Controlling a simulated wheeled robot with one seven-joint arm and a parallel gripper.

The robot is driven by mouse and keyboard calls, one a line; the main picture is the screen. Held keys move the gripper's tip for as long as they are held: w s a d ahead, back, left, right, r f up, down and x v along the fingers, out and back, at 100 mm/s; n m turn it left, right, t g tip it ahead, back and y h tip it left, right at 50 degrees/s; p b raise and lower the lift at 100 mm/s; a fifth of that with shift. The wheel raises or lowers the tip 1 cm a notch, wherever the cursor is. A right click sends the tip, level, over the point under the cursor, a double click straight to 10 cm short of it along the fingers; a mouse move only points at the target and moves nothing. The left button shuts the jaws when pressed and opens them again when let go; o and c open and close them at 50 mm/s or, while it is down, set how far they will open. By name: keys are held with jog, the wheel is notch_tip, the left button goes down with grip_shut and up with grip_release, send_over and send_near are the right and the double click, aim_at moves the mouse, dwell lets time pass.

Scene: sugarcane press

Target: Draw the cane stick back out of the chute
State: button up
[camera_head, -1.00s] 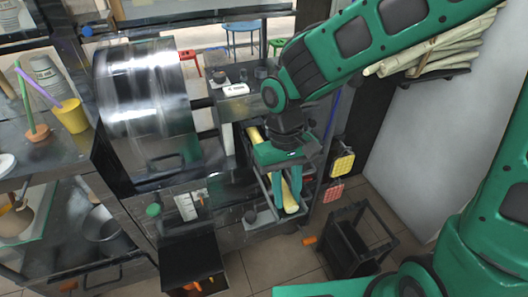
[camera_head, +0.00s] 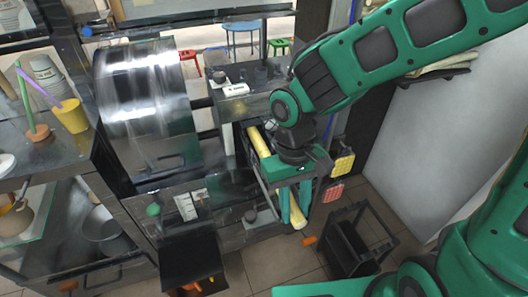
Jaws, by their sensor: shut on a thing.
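The cane stick (camera_head: 260,142) is pale yellow and slants from the upper left, beside the metal press, to a lower right end that pokes out below my gripper. My gripper (camera_head: 294,212) is green, points downward and is shut on the cane stick near that lower end. The gripper body hides the stick's middle. The metal press with its shiny drum (camera_head: 145,95) stands to the left of the stick. The chute's mouth is not clearly visible, so I cannot tell whether the stick's upper end is inside it.
A black open-framed stand (camera_head: 350,245) is on the tiled floor at the lower right. Yellow and red square pads (camera_head: 342,166) hang just right of my gripper. A yellow cup (camera_head: 72,115) stands on the left counter. A grey panel (camera_head: 445,140) is at the right.

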jog(key=shift+s+d, duration=0.25)
jog(key=shift+s, duration=0.55)
jog(key=shift+s+d, duration=0.2)
jog(key=shift+s, duration=0.65)
jog(key=shift+s+d, duration=0.25)
jog(key=shift+s, duration=0.55)
grip_shut()
jog(key=o, duration=1.1)
grip_release()
jog(key=shift+o, duration=0.2)
jog(key=shift+w+r, duration=0.1)
